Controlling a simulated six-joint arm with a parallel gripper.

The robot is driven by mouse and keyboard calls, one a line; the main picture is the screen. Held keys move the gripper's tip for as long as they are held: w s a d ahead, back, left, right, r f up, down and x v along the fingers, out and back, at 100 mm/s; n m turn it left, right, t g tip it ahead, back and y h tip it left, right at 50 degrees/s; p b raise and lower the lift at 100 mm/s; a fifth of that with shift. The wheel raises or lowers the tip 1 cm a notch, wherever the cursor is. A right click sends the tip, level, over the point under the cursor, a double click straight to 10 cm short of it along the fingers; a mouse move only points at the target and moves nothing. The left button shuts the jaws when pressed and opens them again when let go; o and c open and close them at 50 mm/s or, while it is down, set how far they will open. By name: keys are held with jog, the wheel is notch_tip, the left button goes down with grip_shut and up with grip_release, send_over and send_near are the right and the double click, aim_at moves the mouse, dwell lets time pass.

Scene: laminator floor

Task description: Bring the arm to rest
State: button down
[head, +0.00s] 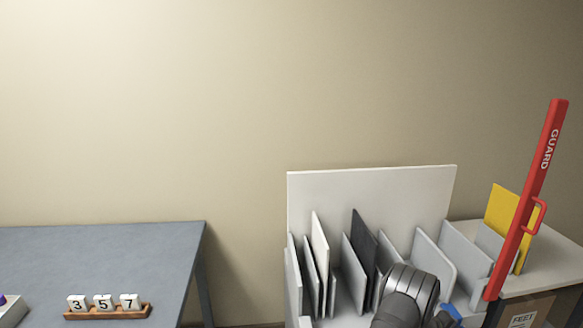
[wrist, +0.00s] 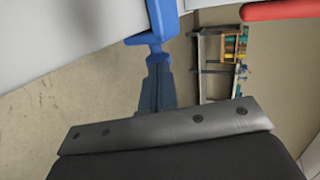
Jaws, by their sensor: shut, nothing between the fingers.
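My gripper (wrist: 165,126) shows along the bottom of the wrist view as a dark body with a bolted grey metal edge. It is shut and empty. In the head view my dark ribbed arm comes in at the bottom right, in front of the slotted panel rack (head: 292,278), and the gripper itself is not clearly seen there. A blue part (head: 451,313) shows just right of the arm. In the wrist view a blue bracket (wrist: 150,30) with a darker tapered piece lies beyond the gripper, by the edge of a white surface (wrist: 60,35).
A red GUARD bar (head: 530,190) leans at the right by a yellow panel (head: 497,211) and a box (head: 526,312). A grey table (head: 100,255) at left holds number blocks on a wooden tray (head: 108,314). A shelf unit (wrist: 215,70) stands beyond open floor.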

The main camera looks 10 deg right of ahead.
jog(key=shift+r, duration=0.1)
jog(key=s+a+r, duration=0.1)
jog(key=a+r, duration=0.2)
jog(key=a, duration=0.9)
jog(key=a+r, duration=0.3)
jog(key=a, duration=0.9)
jog(key=shift+s+a, duration=0.2)
jog(key=shift+s, duration=0.2)
dwell(0.8)
dwell(1.9)
